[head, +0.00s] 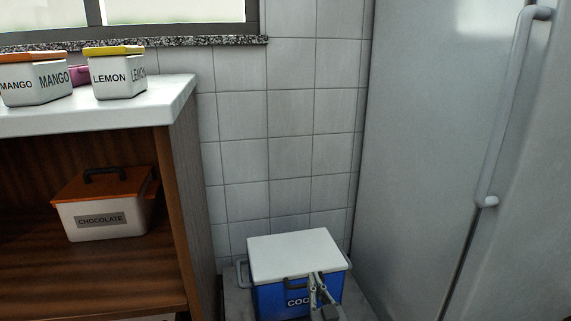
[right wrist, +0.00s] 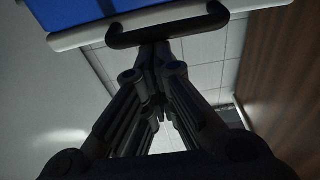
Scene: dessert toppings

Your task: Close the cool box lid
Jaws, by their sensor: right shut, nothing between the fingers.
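The cool box (head: 272,300) is blue with partly hidden white lettering and stands on the floor between the wooden shelf unit and the fridge. Its white lid (head: 293,251) lies flat across the top; I cannot tell whether a thin gap is left. My right gripper (head: 316,276) is shut and empty at the front of the box, its tips at the lid's front edge. In the right wrist view the shut fingertips (right wrist: 154,46) are at the dark handle (right wrist: 166,26), beside the white lid edge and the blue box side (right wrist: 68,12). My left gripper is not in view.
The fridge (head: 430,150) with its long handle stands close on the right. The wooden shelf unit (head: 183,200) on the left holds a chocolate tub (head: 103,207). Mango (head: 35,80) and lemon (head: 117,75) tubs stand on its white top. A tiled wall is behind.

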